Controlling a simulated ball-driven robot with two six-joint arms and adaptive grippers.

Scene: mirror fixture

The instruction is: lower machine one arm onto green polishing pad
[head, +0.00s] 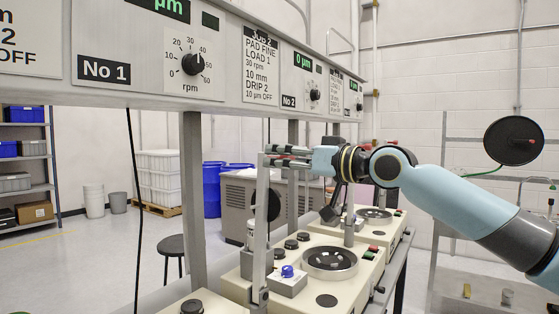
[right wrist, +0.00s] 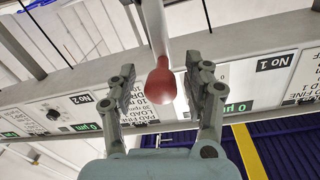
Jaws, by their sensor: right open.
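My right gripper (head: 272,155) reaches in from the right in the head view, level with the top of an upright grey bar (head: 262,215). In the right wrist view my right gripper (right wrist: 168,80) is open. A red ball knob (right wrist: 160,86) on the end of a pale rod (right wrist: 154,30) shows between its fingers, with a gap on both sides. The rod may be the raised machine arm, but I cannot tell which machine it belongs to. No green pad shows. My left gripper is out of view.
A long control panel (head: 118,50) with dials and labels runs overhead, on grey posts (head: 193,190). Below it a machine (head: 318,283) carries a round wheel (head: 330,261) and a blue knob (head: 287,271). A stool (head: 172,246) and blue barrels (head: 212,190) stand behind.

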